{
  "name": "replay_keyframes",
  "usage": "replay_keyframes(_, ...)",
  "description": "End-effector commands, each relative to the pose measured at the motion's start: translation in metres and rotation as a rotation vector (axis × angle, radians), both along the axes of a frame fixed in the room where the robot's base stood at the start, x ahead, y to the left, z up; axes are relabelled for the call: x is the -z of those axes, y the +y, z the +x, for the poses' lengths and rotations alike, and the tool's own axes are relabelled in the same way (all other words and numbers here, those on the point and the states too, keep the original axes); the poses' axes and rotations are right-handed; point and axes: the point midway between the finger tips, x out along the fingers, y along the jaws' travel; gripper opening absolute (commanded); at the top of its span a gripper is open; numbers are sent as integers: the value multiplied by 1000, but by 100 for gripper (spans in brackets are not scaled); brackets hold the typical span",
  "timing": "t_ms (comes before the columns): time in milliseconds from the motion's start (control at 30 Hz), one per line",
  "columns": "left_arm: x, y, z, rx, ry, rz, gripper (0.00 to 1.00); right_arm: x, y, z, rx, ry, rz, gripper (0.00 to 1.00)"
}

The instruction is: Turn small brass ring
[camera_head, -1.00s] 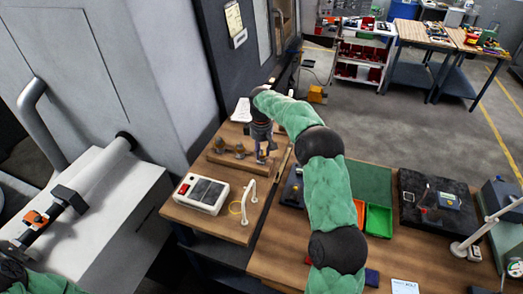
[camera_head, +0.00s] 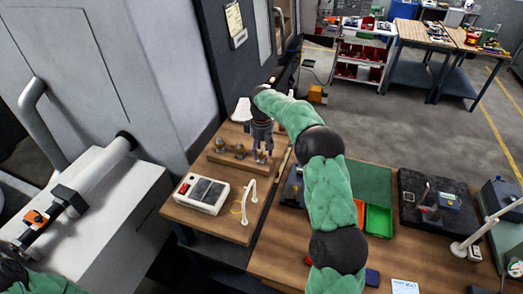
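A wooden fixture board (camera_head: 213,158) lies on the bench beside the wall, with small brass-coloured parts (camera_head: 240,151) standing on it. The parts are too small for me to tell which one is the small brass ring. My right gripper (camera_head: 262,158) points down at the right end of the board, close beside these parts. Its two fingers look a little apart, but I cannot tell whether something is between them. My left gripper is out of view; only a bit of my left arm shows at the bottom left.
A white box with a dark panel (camera_head: 203,194) and a white bent stand (camera_head: 249,202) are in front of the board. A thin yellow loop (camera_head: 236,208) lies between them. Green bin (camera_head: 379,221) and black mat (camera_head: 412,185) are to the right. The machine wall is left.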

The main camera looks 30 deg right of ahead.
Motion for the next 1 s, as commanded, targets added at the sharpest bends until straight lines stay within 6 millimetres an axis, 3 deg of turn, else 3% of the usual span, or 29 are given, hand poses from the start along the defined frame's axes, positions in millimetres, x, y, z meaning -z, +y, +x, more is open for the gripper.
replay_keyframes(267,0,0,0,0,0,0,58,1,1,0,-1,3,1,58)
replay_keyframes(433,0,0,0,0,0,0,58,-8,0,0,-1,1,1,58)
replay_keyframes(1000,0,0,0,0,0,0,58,-105,1,0,-1,1,1,58)
